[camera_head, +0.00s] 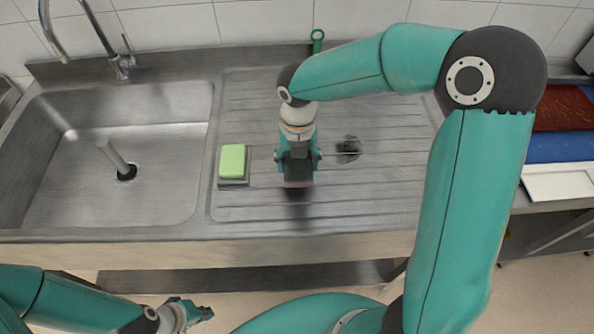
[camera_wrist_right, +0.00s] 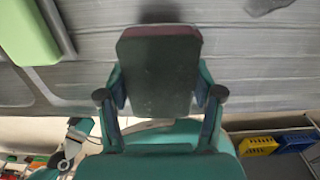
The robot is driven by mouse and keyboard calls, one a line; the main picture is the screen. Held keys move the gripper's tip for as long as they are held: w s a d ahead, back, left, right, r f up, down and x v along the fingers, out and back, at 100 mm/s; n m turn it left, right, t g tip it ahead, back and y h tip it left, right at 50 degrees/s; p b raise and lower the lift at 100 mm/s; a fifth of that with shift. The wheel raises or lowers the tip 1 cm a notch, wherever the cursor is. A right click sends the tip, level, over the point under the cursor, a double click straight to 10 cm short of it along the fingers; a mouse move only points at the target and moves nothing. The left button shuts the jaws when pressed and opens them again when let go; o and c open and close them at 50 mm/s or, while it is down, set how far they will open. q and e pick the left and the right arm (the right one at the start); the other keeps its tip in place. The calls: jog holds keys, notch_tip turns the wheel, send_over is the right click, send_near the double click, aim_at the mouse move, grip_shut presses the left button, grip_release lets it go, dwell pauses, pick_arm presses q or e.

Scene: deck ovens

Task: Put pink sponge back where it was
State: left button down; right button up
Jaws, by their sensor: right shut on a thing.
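The pink sponge (camera_head: 298,184) is in my right gripper (camera_head: 298,165), above the ribbed drainboard. Only a thin pink edge shows in the head view. In the right wrist view the sponge (camera_wrist_right: 158,75) shows a broad dark face with a pinkish-red strip along its far edge, between the two fingers. My right gripper is shut on it. A dark shadow lies just below it on the drainboard. My left gripper (camera_head: 197,313) is low at the front, away from the counter; its jaw opening is unclear.
A green sponge (camera_head: 233,160) sits on a grey base left of my right gripper. A small dark object (camera_head: 348,149) lies to the right. The sink basin (camera_head: 60,165) is at left, and a green-handled tool (camera_head: 317,38) is at the back. The drainboard (camera_head: 260,110) has free room.

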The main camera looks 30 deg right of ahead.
aim_at(298, 174)
jog(key=shift+f, duration=2.25)
jog(key=shift+f, duration=0.1)
jog(key=o, duration=1.2)
notch_tip(298, 174, up, 12)
jog(key=shift+r, duration=0.15)
